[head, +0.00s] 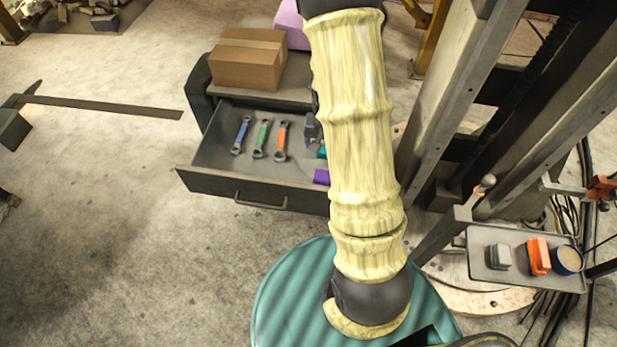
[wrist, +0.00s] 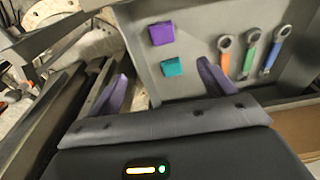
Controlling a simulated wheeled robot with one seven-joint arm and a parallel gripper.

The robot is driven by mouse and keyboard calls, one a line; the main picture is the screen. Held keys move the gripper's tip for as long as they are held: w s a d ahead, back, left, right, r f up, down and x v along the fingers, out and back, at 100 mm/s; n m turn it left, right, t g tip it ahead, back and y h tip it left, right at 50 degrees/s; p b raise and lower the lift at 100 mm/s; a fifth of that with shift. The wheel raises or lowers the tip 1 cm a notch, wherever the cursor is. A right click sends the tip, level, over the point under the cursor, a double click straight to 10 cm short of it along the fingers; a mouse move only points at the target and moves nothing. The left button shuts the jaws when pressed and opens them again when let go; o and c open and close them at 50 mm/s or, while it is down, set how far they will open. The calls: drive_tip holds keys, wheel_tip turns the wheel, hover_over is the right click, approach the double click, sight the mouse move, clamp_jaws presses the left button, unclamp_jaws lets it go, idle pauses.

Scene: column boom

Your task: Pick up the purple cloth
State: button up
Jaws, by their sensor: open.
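The purple cloth (head: 321,177) is a small folded block in the open drawer (head: 215,150), near its front and partly hidden behind my arm in the head view. In the wrist view the purple cloth (wrist: 162,33) lies flat on the drawer floor, fully visible, beyond my fingertips. A teal cloth (head: 322,152) lies beside it; in the wrist view this teal cloth (wrist: 172,67) shows between my fingers. My gripper (wrist: 163,70) is open and empty, with its two purple fingers apart. In the head view my gripper is mostly hidden by my arm.
Blue (head: 241,135), green (head: 262,138) and orange (head: 282,140) wrenches lie in the drawer's left part. A cardboard box (head: 249,60) and a purple object (head: 292,24) stand on the cabinet. Metal columns rise at right, with a small tray (head: 480,262) holding several items.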

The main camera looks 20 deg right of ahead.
drive_tip(key=shift+w+a+f, duration=0.1)
drive_tip(key=shift+w+f, duration=0.1)
drive_tip(key=shift+f, duration=0.1)
drive_tip(key=p, duration=0.3)
hover_over(323, 177)
wheel_tip(323, 177, down, 12)
drive_tip(key=shift+r, duration=0.1)
idle(0.4)
drive_tip(key=shift+f+p, duration=0.55)
drive_tip(key=shift+f, duration=0.25)
drive_tip(key=shift+w+f+p, duration=0.15)
drive_tip(key=shift+f+p, duration=0.2)
drive_tip(key=shift+f, duration=0.6)
drive_tip(key=shift+w+f+p, duration=0.1)
drive_tip(key=shift+f+p, duration=0.25)
drive_tip(key=shift+f, duration=0.55)
